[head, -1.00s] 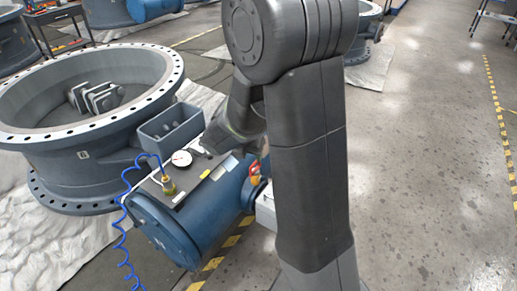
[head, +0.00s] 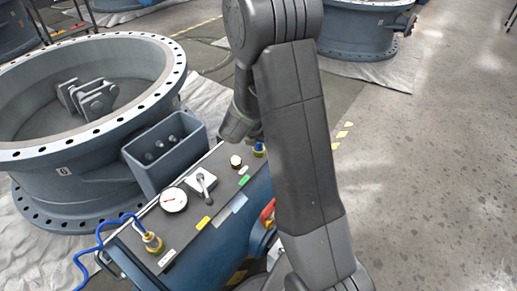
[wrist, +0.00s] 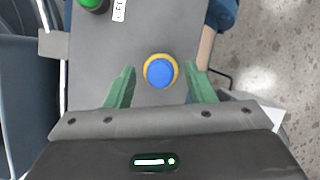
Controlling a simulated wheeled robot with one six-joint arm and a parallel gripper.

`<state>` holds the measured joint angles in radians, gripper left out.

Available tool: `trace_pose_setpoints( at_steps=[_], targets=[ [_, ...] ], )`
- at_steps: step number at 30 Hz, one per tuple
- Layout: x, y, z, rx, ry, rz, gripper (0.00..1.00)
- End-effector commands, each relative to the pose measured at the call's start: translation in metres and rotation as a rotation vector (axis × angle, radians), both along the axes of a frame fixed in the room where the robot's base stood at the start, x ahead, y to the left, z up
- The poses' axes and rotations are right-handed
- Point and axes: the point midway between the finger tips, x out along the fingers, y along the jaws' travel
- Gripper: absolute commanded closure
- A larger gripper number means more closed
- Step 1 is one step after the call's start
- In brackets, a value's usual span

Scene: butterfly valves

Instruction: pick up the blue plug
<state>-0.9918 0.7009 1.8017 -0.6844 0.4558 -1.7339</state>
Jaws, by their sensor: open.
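The blue plug (wrist: 160,72) is a round blue cap with a yellow ring around it, on the grey panel top. In the wrist view it lies between the two green fingers of my gripper (wrist: 159,78), which is open with a gap on each side of the plug. In the head view the plug (head: 259,149) is at the far end of the panel (head: 195,236), partly covered by my arm. My gripper's fingers are hidden behind the arm there. I cannot tell how high the fingertips are above the panel.
The panel also carries a white gauge (head: 173,200), a lever (head: 202,184) and a brass fitting with a blue hose (head: 152,242). A green button (wrist: 92,3) is near the plug. An open grey box (head: 165,155) and a large flanged valve (head: 60,175) stand to the left.

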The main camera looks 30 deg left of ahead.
Motion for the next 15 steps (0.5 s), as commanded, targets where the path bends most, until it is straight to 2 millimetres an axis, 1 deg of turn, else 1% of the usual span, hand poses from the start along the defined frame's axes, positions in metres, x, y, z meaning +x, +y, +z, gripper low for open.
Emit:
trace_pose_setpoints(
  at_steps=[5, 6, 8, 9, 12, 15],
  targets=[
    [0.0002, 0.0002, 0.0008, 0.001, -0.001, 0.0, 0.51],
    [0.0002, 0.0002, 0.0008, 0.001, -0.001, 0.0, 0.59],
    [0.0, 0.0002, 0.0009, 0.001, -0.001, 0.0, 0.71],
    [0.0, 0.0001, 0.0009, 0.001, 0.0, 0.0, 0.78],
    [0.0, 0.0001, 0.0009, 0.0, 0.0, 0.0, 0.97],
    [0.0, 0.0001, 0.0009, 0.001, 0.0, 0.0, 0.97]
  ],
)
